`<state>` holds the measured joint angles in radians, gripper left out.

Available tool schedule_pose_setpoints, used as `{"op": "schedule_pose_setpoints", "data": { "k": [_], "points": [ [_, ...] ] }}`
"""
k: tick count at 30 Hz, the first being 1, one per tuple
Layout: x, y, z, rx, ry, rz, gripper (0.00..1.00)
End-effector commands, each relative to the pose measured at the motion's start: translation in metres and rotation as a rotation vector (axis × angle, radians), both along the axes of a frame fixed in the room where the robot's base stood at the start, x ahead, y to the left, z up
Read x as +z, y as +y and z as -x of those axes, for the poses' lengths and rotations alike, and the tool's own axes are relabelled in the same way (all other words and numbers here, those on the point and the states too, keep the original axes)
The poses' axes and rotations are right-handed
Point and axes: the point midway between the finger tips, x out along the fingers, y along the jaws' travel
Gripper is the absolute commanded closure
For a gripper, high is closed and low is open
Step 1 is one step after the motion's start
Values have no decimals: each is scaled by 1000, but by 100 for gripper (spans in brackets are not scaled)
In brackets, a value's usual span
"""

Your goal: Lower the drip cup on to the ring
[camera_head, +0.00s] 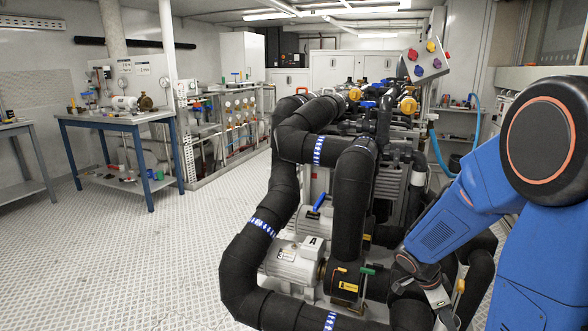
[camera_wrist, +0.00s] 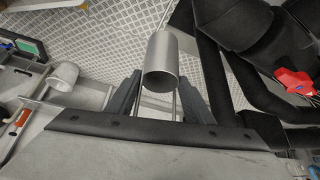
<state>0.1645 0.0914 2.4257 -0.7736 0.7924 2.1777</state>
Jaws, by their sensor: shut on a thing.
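The drip cup, a plain silver-grey cylinder (camera_wrist: 161,55), is in the middle of the wrist view, with its dark round end facing the camera. My gripper (camera_wrist: 160,78) has its two dark fingers on either side of it and is shut on it. Thin light rods show beside and below the cup. I cannot pick out the ring in either view.
Thick black insulated pipes (camera_head: 265,225) and a grey pump motor (camera_head: 295,262) crowd the space left of my arm. In the wrist view, a white cylindrical part (camera_wrist: 63,76) is at left and a red part (camera_wrist: 294,82) at right. A blue workbench (camera_head: 125,119) stands far left; the floor between is clear.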

Motion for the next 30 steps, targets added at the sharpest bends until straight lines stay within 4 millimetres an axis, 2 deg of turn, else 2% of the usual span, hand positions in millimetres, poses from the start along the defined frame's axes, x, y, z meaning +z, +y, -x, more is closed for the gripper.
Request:
{"op": "schedule_pose_setpoints", "data": {
  "k": [5,11,15,21,25,30],
  "points": [
    [-7,15,-53,196,0,0,100],
    [-18,48,-138,533,0,0,100],
    [-26,80,-198,780,0,0,100],
    [-36,133,-275,1120,-3,0,100],
    [-41,161,-306,1275,-4,-1,100],
    [-44,182,-328,1388,-3,0,100]
  ]
}}
